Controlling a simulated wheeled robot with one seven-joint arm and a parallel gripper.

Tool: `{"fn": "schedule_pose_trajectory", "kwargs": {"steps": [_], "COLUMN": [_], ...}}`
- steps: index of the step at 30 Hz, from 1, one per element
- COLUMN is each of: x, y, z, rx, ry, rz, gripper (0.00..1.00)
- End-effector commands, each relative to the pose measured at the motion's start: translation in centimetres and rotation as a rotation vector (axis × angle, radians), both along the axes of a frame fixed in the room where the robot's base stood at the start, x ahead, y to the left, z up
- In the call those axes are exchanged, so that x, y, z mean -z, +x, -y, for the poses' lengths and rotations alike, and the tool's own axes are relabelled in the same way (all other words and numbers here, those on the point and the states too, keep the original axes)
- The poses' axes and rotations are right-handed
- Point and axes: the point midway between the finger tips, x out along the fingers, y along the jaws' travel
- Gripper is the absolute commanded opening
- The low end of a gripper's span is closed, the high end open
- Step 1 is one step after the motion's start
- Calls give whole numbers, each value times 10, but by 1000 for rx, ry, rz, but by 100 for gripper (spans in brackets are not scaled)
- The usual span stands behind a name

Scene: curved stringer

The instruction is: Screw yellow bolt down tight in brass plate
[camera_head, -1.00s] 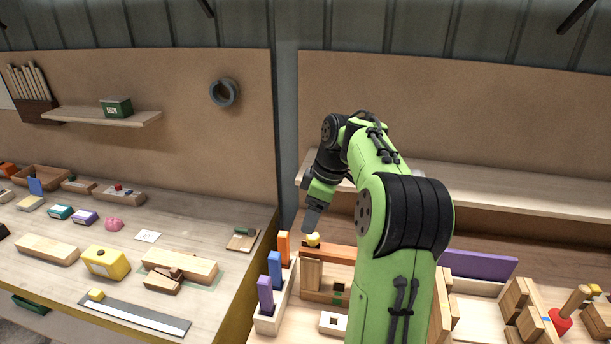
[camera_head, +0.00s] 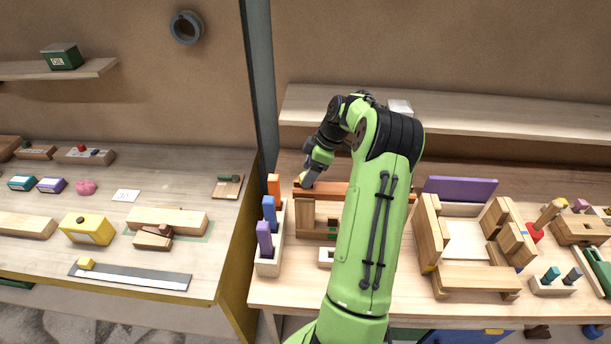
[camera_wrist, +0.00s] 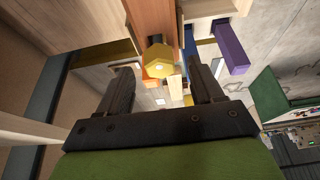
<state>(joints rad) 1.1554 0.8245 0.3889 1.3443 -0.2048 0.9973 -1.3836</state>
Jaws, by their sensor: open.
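The yellow bolt (camera_wrist: 158,61) shows in the wrist view as a yellow hexagonal head, between and just beyond the two fingers of my gripper (camera_wrist: 168,85). In the head view my gripper (camera_head: 306,183) is low at the left end of an orange-brown bar on a wooden frame (camera_head: 308,215), with a bit of the yellow head (camera_head: 301,177) beside it. The fingers are apart, and I see no contact with the bolt. I cannot make out the brass plate for certain, nor how far the bolt is screwed in.
A wooden rack (camera_head: 270,266) with orange, blue and purple upright pieces stands left of the frame. A wooden fixture (camera_head: 478,278) and a purple panel (camera_head: 460,189) are to the right. A shelf (camera_head: 440,117) runs behind my arm.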

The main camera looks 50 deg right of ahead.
Motion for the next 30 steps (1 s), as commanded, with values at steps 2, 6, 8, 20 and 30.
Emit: {"fn": "schedule_pose_trajectory", "kwargs": {"steps": [2, 6, 8, 20, 30], "x": [12, 24, 27, 27, 30], "y": [4, 8, 9, 9, 9], "z": [-4, -7, -7, -7, -8], "rx": [-3, -1, -1, -1, 66], "ry": [1, 0, 0, -1, -2], "rz": [0, 0, 0, 1, 0], "gripper": [66, 66, 66, 38, 3]}}
